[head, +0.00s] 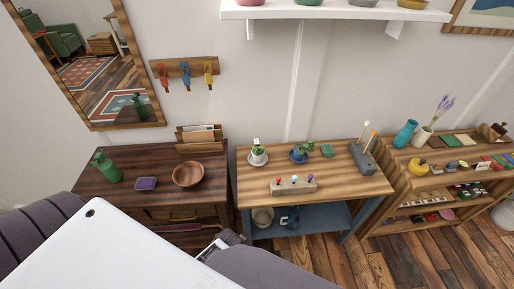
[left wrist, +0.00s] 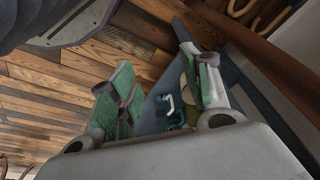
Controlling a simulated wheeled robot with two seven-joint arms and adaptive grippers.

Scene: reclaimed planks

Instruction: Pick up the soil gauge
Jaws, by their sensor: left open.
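No object is clearly recognisable as the soil gauge. A small white square-headed piece (head: 256,141) stands upright at the potted plant (head: 258,156) on the middle table; it may be the gauge, but it is too small to tell. Thin sticks with a white top (head: 366,124) and an orange top (head: 374,134) stand in a grey block (head: 362,158). My left gripper (head: 222,242) is low in front of the tables, partly hidden by my own body. In the left wrist view, the left gripper (left wrist: 160,88) is open, with nothing seen held between its green-padded fingers. My right gripper is not seen.
The middle table (head: 340,190) also holds a blue-potted plant (head: 299,154) and a block with coloured knobs (head: 293,186). Its blue lower shelf (head: 322,219) carries a bucket (head: 263,216). A dark desk (head: 120,200) stands left, a shelf unit (head: 400,190) right.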

